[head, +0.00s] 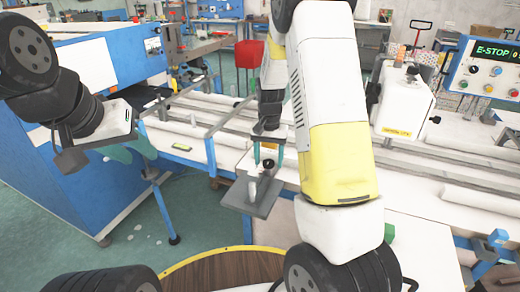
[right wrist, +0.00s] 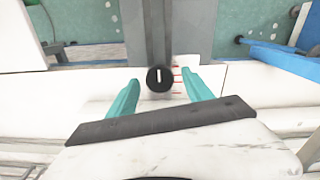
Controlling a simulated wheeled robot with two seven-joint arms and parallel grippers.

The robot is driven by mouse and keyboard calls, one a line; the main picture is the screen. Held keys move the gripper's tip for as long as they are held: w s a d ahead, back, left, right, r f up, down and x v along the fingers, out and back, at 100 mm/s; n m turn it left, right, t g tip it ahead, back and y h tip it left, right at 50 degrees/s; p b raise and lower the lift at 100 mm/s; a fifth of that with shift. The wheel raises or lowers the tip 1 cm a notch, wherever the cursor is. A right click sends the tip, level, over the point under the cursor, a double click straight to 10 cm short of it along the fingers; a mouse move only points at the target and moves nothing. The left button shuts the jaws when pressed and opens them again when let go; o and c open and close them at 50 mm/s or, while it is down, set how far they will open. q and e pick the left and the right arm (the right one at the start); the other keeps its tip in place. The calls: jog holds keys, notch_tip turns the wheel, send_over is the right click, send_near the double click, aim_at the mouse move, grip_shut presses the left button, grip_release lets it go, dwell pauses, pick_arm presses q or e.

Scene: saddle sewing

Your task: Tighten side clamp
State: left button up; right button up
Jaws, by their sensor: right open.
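The side clamp's black round knob (head: 268,164) stands at the edge of the white table, by a grey plate (head: 262,204). In the right wrist view the knob (right wrist: 160,78) shows a white line on its face, with short red marks to its right. My right gripper (head: 268,156) is open, its teal fingers on either side of the knob. In the right wrist view a gap shows between the knob and each finger of that gripper (right wrist: 163,90). My left gripper (head: 127,149) hangs at the left, away from the clamp; its teal fingers are partly hidden.
A blue machine (head: 60,150) stands at the left, near my left arm. A white box (head: 402,100) and an E-STOP panel (head: 487,68) stand at the right. Long rails and rolls lie along the table. A red stool (head: 249,54) stands at the back.

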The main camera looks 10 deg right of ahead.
aim_at(269, 161)
notch_tip(269, 161, up, 8)
jog(key=shift+f, duration=0.2)
jog(key=shift+r, duration=0.1)
jog(key=shift+s+r, duration=0.15)
jog(key=shift+r, duration=0.15)
jog(key=s+a+r+n+t+y, duration=0.1)
jog(key=s+r+n+t, duration=0.1)
jog(key=s+r, duration=0.5)
jog(key=s+a+r+n+t+y, duration=0.1)
jog(key=s+r+n+t, duration=0.2)
jog(key=s+r, duration=0.5)
jog(key=shift+s+a+r+t, duration=0.15)
jog(key=shift+s+a+t, duration=0.35)
jog(key=shift+s, duration=3.75)
jog(key=shift+d, duration=0.15)
